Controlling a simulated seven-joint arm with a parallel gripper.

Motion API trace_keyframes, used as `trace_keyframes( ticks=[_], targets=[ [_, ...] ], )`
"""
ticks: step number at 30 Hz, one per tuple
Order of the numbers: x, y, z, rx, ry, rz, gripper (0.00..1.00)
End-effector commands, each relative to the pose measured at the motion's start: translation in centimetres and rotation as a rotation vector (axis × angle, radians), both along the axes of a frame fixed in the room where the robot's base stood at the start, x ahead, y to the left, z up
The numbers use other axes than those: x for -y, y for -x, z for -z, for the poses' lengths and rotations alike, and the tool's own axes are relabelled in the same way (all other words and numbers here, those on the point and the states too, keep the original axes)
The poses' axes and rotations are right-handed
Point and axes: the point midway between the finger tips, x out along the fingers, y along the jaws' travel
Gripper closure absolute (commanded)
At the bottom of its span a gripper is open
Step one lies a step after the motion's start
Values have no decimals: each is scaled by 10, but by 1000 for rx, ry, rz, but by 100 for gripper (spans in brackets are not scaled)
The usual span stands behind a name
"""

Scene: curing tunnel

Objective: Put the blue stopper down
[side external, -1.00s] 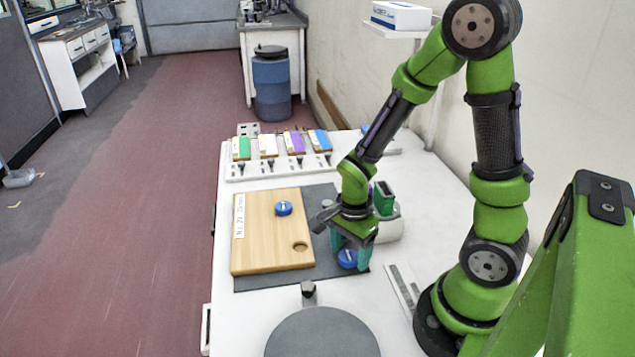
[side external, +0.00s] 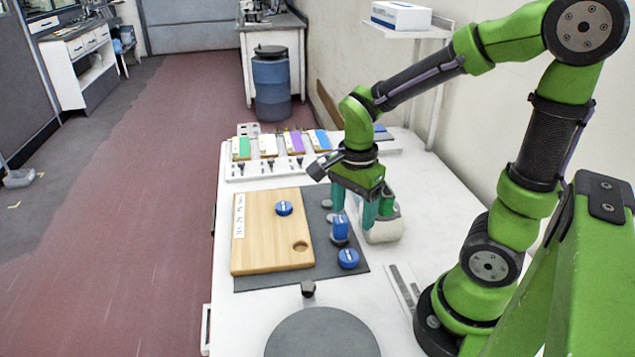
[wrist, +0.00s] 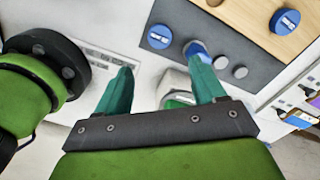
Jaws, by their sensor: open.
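A blue stopper (side external: 348,258) sits on the dark grey mat (side external: 262,282), near its right edge and beside the wooden board. It also shows in the wrist view (wrist: 159,37). A second blue stopper (side external: 284,208) lies on the wooden board (side external: 265,250). A taller blue piece (side external: 340,228) stands on the mat close to my gripper; a finger partly covers it in the wrist view. My gripper (side external: 354,219) is open with nothing between its fingers, above and behind the stopper on the mat and apart from it.
A white device with a green part (side external: 384,230) stands right beside my fingers. Small grey discs (wrist: 222,62) lie on the mat. A rack with coloured blocks (side external: 268,146) is at the back. A grey round plate (side external: 322,335) is in front.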

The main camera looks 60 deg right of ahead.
Motion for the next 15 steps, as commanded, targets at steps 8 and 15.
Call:
trace_keyframes(
  ticks=[8, 15],
  targets=[
    [-13, 0, -32, 125, -16, -245, 31],
    [-46, 7, -84, 453, 91, -911, 31]
  ],
)
